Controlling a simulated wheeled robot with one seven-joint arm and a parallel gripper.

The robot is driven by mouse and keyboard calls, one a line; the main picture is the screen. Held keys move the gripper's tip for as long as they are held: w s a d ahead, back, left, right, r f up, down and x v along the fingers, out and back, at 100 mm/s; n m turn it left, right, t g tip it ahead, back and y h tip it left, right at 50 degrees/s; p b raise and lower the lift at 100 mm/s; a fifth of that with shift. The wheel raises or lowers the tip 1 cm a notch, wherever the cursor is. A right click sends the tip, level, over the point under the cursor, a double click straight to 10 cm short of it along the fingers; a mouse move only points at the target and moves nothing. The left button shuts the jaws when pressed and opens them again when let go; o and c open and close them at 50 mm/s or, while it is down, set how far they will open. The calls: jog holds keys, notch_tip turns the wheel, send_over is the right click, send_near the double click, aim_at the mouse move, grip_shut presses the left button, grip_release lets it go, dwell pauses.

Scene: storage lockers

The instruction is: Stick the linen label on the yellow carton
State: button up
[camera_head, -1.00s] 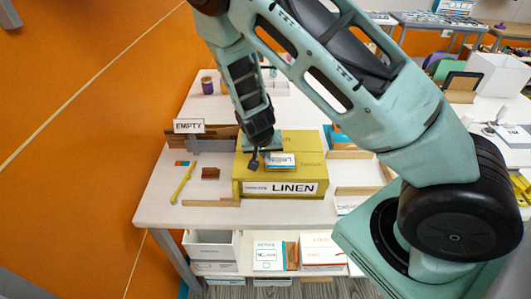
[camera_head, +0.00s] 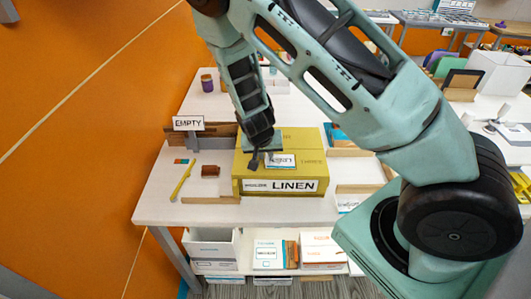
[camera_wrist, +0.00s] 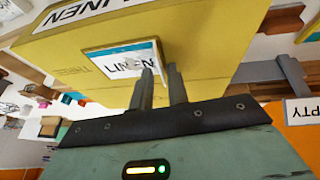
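The yellow carton (camera_head: 305,168) stands closed on the white table, with a large LINEN label (camera_head: 292,186) on its front face. A small white label card (camera_head: 282,160) printed LINEN, with a blue edge, appears flat against the carton's top. My gripper (camera_head: 255,160) is over the carton's top, at the left of the small card. In the wrist view, my two fingers (camera_wrist: 161,68) stand a narrow gap apart by the card's corner; the near one overlaps the card (camera_wrist: 125,60). Whether the fingertips touch the carton is hidden.
An EMPTY sign (camera_head: 188,123) stands left of the carton. A yellow stick (camera_head: 181,182) and a brown block (camera_head: 210,170) lie at the table's left. A shelf below holds boxes (camera_head: 268,254). A wooden-edged tray (camera_head: 356,188) is right of the carton.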

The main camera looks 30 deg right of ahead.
jog(key=shift+o, duration=0.6)
jog(key=shift+a+r, duration=0.1)
jog(key=shift+r, duration=0.15)
jog(key=v, duration=1.7)
jog(key=shift+s+f, duration=0.1)
jog(key=shift+s, duration=0.05)
